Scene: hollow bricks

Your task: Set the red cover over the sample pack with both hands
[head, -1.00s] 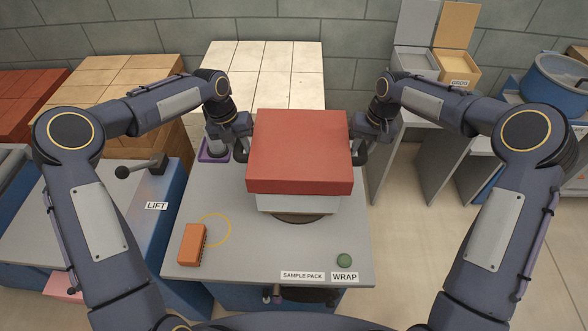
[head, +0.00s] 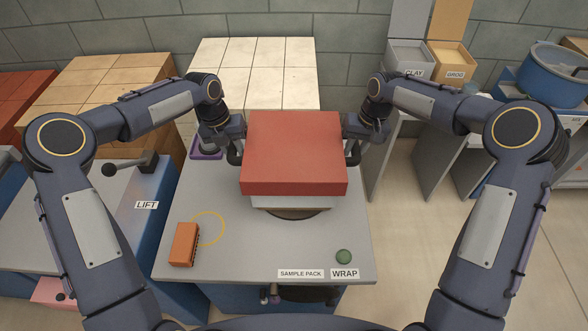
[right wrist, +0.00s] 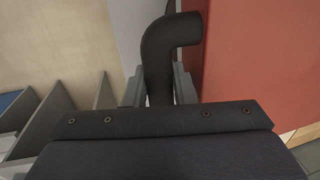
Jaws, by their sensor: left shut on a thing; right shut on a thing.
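The red cover (head: 293,150) is level over the middle of the bench, with black side handles. Below its front edge shows a pale strip of the sample pack (head: 292,203); the cover hides the rest. The pack stands on a dark round plate (head: 300,215). My left gripper (head: 236,150) is shut on the left handle. My right gripper (head: 352,152) is shut on the right handle. In the right wrist view, the grey fingers of my right gripper (right wrist: 160,88) close around the bent black handle (right wrist: 172,45), beside the red cover wall (right wrist: 255,55).
The grey bench (head: 240,260) carries an orange block (head: 184,244), a yellow ring (head: 222,228) and a green button (head: 344,256) near its front. A lever (head: 150,162) stands on the unit at left. Pale blocks (head: 255,80) are stacked behind. Open bins (head: 410,55) stand at back right.

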